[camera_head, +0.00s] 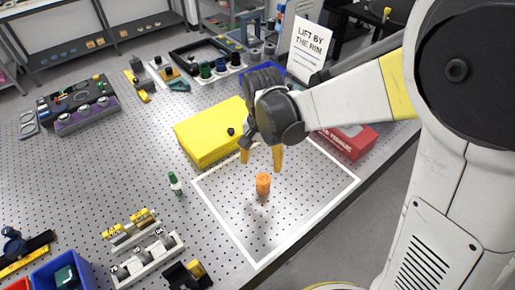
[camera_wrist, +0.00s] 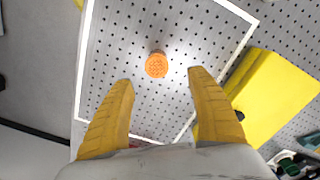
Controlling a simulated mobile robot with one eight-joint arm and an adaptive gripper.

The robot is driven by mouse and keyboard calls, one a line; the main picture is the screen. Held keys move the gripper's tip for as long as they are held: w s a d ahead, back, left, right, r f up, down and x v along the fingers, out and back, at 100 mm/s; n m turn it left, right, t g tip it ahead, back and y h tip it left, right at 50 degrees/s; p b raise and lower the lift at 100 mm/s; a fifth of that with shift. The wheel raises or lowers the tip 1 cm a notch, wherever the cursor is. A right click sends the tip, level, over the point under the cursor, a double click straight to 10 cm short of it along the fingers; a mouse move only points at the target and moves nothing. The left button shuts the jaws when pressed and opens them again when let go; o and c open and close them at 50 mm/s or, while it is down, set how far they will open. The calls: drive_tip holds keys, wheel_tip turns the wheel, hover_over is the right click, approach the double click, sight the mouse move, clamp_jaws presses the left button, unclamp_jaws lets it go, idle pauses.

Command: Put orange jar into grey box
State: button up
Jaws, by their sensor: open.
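The orange jar (camera_head: 263,184) stands upright on the perforated table, inside the white outlined rectangle, in the head view. It also shows from above in the wrist view (camera_wrist: 156,65), beyond the fingertips and roughly between their lines. My gripper (camera_head: 262,160) is open and empty, with its yellow fingers pointing down above and slightly behind the jar. Its two fingers also show in the wrist view (camera_wrist: 160,76), spread apart. I cannot make out a grey box for certain in either view.
A yellow box (camera_head: 208,134) stands close behind the outlined area, and a red box (camera_head: 348,141) lies right of it. A small green bottle (camera_head: 175,183) stands left of the outline. Blue bins (camera_head: 62,275) and fixtures sit at front left. The outlined area is otherwise clear.

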sight(263, 178)
wheel_tip(263, 178, down, 4)
drive_tip(key=shift+s+f+b, duration=0.15)
drive_tip(key=shift+f+b, duration=0.05)
drive_tip(key=shift+b, duration=0.35)
drive_tip(key=f, duration=0.2)
drive_tip(key=f+b, duration=0.1)
drive_tip(key=f, duration=0.2)
drive_tip(key=shift+d+f+b, duration=0.3)
drive_tip(key=shift+b, duration=0.1)
drive_tip(key=shift+c, duration=0.5)
drive_tip(key=shift+r, duration=0.15)
drive_tip(key=c, duration=1.3)
